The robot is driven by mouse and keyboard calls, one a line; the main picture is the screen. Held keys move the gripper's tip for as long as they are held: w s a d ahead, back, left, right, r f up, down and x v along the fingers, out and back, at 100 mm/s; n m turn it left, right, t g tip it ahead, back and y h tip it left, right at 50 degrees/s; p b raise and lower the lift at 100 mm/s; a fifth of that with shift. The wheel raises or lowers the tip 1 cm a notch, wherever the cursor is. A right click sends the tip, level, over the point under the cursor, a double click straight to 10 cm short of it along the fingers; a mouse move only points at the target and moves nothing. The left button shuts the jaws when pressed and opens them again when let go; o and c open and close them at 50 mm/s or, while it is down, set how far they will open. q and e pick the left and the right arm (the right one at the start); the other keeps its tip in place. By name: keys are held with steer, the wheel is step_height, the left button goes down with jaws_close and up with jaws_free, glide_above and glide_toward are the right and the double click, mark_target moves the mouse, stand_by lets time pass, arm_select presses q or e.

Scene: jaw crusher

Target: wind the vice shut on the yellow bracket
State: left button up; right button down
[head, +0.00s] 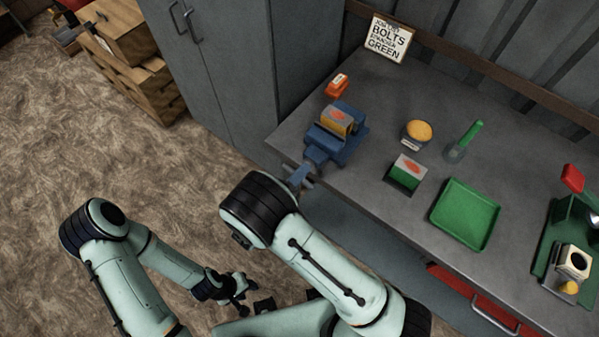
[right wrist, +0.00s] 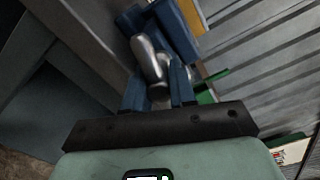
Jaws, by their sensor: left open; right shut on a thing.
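The blue vice (head: 338,142) stands at the table's left front edge. The yellow bracket (head: 335,124), with a grey top and red mark, sits between its jaws; I cannot tell how tightly. Its yellow edge also shows at the top of the right wrist view (right wrist: 193,14). My right gripper (right wrist: 158,95) is shut on the vice's silver handle (right wrist: 148,60) at the front of the vice; in the head view my arm partly hides this spot. My left gripper (head: 243,292) is open and empty, low over the floor, away from the table.

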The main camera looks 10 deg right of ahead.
steer(key=shift+m, duration=1.2)
steer(key=m, duration=0.2)
steer(key=shift+m+b, duration=0.3)
steer(key=m+b, duration=0.1)
steer(key=m, duration=0.3)
steer(key=shift+m, duration=0.3)
steer(key=m+b, duration=0.2)
steer(key=m, duration=0.3)
steer(key=shift+f+m+b, duration=0.1)
steer(key=shift+m+b, duration=0.2)
steer(key=shift+b, duration=0.1)
arm_select(q)
steer(key=s+f+b, duration=0.2)
steer(key=s+f, duration=0.2)
steer(key=f, duration=0.4)
steer(key=shift+s+g+b, duration=0.15)
steer(key=shift+g+b, duration=0.15)
arm_select(e)
steer(key=m, duration=0.4)
steer(key=shift+m, duration=0.3)
arm_select(q)
steer(key=shift+f, duration=0.15)
